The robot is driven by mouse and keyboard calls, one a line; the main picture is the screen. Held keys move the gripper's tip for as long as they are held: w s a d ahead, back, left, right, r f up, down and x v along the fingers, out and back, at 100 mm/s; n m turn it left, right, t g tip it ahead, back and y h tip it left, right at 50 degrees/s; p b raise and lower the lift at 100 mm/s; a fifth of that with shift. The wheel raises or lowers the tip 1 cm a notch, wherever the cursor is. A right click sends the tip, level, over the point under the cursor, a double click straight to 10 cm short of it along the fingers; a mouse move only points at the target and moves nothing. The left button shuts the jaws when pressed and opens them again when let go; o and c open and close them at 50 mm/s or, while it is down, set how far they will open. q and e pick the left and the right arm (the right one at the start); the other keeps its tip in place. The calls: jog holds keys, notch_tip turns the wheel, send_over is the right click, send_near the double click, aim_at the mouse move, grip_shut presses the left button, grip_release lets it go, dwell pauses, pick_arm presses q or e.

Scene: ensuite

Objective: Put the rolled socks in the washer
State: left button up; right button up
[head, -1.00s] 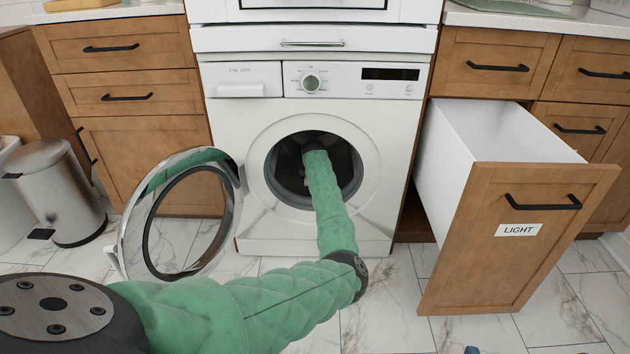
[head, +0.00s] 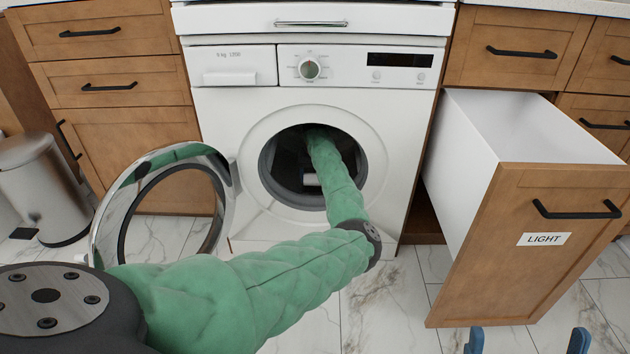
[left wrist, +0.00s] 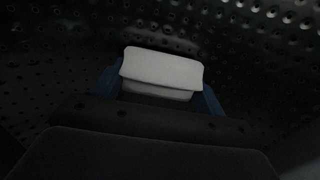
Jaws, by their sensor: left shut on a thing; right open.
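The white washer (head: 404,129) stands straight ahead with its round door (head: 104,231) swung open to the left. My left arm reaches through the opening into the dark drum. In the left wrist view my left gripper (left wrist: 160,88) is shut on the rolled socks (left wrist: 160,68), a pale grey-white bundle between its blue fingers, with the perforated drum wall (left wrist: 60,60) around it. In the head view a small pale patch shows inside the drum, partly hidden by my arm. My right gripper (head: 527,342) shows only as two blue fingertips, wide apart and empty, at the bottom right edge.
A deep pulled-out drawer labelled LIGHT (head: 560,270) juts out to the right of the washer; what shows of its inside is white. Wooden cabinets (head: 130,145) flank the washer. A metal bin (head: 45,190) stands at far left. The marble floor (head: 380,310) in front is clear.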

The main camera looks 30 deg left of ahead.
dwell(0.3)
pick_arm(q)
jog(key=shift+f, duration=0.1)
jog(key=o, duration=0.8)
jog(key=shift+o, duration=1.2)
